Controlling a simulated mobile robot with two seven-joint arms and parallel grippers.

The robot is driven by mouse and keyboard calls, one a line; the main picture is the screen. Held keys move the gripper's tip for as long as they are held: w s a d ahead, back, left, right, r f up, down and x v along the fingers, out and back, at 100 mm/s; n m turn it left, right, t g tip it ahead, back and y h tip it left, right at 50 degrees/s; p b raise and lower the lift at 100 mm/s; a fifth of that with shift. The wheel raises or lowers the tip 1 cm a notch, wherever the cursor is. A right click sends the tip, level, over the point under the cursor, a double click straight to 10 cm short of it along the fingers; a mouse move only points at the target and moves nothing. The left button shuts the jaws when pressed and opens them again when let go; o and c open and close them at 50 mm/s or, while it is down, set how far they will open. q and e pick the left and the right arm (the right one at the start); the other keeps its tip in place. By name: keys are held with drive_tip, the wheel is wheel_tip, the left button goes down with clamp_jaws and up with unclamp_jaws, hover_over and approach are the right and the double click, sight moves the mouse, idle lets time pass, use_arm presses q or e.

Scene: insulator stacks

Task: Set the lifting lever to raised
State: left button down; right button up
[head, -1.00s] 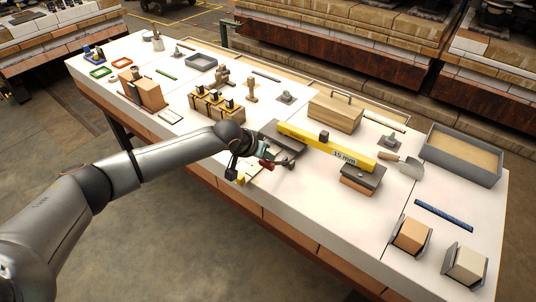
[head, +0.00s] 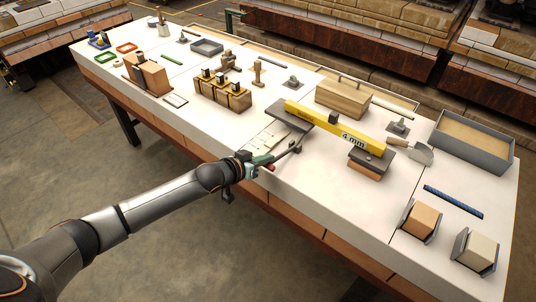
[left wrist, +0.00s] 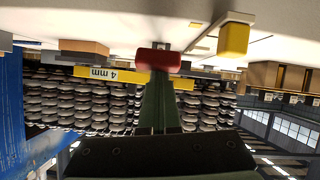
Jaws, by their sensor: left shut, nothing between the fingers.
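The yellow beam (head: 335,126), marked 4 mm, lies across dark-topped blocks; it also shows in the left wrist view (left wrist: 112,74). A thin dark bar (head: 289,152) runs from beside my left gripper towards the beam's left support. In the left wrist view a yellow block (left wrist: 234,40) sits by a slim grey bar (left wrist: 204,34); this looks like the lifting lever's handle, but its setting is unclear. My left gripper (head: 268,165) is shut and empty at the table's front edge. Its red tip (left wrist: 158,60) is left of the yellow block, contact unclear. My right gripper is out of view.
A wooden box (head: 341,98) and a grey tray (head: 472,151) stand behind and right of the beam. Several strapped blocks (head: 222,94) stand to the left. The white table (head: 330,190) is bare in front of the beam.

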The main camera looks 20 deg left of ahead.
use_arm(q)
drive_tip(key=shift+s+a+f, duration=0.1)
drive_tip(key=shift+s+f, duration=0.15)
drive_tip(key=shift+f, duration=0.4)
drive_tip(key=shift+s+a+f, duration=0.1)
drive_tip(key=shift+s+f, duration=0.1)
drive_tip(key=shift+f, duration=0.55)
drive_tip(key=r+p, duration=0.2)
drive_tip(key=w+r+p, duration=0.1)
drive_tip(key=r+p, duration=0.1)
drive_tip(key=r, duration=0.1)
drive_tip(key=shift+a+r+p, duration=0.15)
drive_tip(key=shift+r+p, duration=0.15)
drive_tip(key=shift+p, duration=0.05)
drive_tip(key=f+v, duration=0.1)
drive_tip(key=v, duration=0.8)
drive_tip(key=shift+s+a+r, duration=0.2)
drive_tip(key=shift+s, duration=0.15)
drive_tip(key=s+d+f+g+y, duration=0.1)
drive_tip(key=s+d+f, duration=0.2)
drive_tip(key=s+f, duration=0.4)
drive_tip(key=s+d+f+g+y, duration=0.1)
drive_tip(key=s+d+f, duration=0.2)
drive_tip(key=s+f, duration=0.5)
drive_tip(key=s, duration=0.7)
drive_tip(key=shift+g+y, duration=0.3)
